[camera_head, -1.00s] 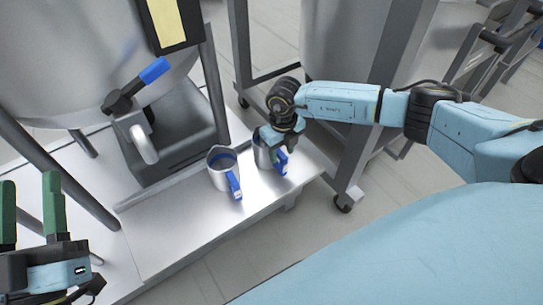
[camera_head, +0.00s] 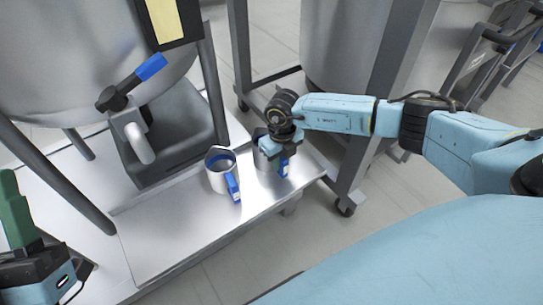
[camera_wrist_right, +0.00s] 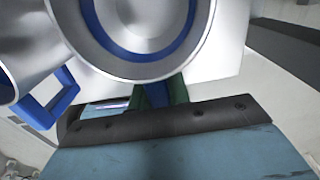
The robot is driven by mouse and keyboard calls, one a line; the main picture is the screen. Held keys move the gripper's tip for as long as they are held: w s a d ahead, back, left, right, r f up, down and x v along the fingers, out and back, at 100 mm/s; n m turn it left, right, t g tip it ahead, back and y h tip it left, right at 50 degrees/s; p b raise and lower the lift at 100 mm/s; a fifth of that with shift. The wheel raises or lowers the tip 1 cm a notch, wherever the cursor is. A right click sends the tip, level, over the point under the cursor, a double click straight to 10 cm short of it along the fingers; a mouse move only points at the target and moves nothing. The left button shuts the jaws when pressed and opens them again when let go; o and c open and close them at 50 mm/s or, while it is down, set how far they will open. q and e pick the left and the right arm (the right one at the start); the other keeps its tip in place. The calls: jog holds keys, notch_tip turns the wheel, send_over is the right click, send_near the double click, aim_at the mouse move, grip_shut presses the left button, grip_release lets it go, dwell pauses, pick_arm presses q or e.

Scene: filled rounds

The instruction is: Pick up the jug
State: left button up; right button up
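Two metal jugs with blue handles stand on a steel shelf (camera_head: 175,235). The right jug (camera_head: 262,157) is partly hidden under my right gripper (camera_head: 283,152). In the right wrist view, that jug's round opening with its blue inner ring (camera_wrist_right: 180,45) fills the top. Its blue handle is between the green fingers (camera_wrist_right: 160,94), which sit close together on it. The jug appears upright on the shelf. The left jug (camera_head: 215,178) stands free beside it, and its handle (camera_wrist_right: 50,100) shows at the left of the wrist view. My left gripper (camera_head: 15,208) is at the left edge, empty, with one finger in view.
A large steel tank (camera_head: 60,75) on legs stands behind the shelf, with a blue-handled valve (camera_head: 135,85) above a grey block. A second tank frame with castors (camera_head: 345,207) is right of the shelf. The front left of the shelf is clear.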

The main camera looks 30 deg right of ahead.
grip_shut()
pick_arm(q)
jog(key=shift+w, duration=0.1)
pick_arm(e)
jog(key=shift+r, duration=0.15)
jog(key=shift+r+p, duration=0.4)
jog(key=shift+r, duration=0.15)
notch_tip(320, 180, up, 4)
jog(key=shift+f+p, duration=0.1)
jog(key=shift+p, duration=0.9)
notch_tip(320, 180, up, 5)
jog(key=shift+f+p, duration=0.1)
jog(key=shift+p, duration=0.95)
jog(key=shift+r+p, duration=0.35)
jog(key=shift+r, duration=0.05)
pick_arm(q)
jog(key=w+f+g+y+p, duration=0.2)
jog(key=w+f+g+y, duration=0.1)
jog(key=f+g, duration=0.5)
jog(key=shift+w+a+g, duration=0.2)
jog(key=shift+w+g, duration=0.25)
jog(key=shift+g, duration=0.45)
pick_arm(e)
notch_tip(320, 180, up, 2)
jog(key=shift+r, duration=0.15)
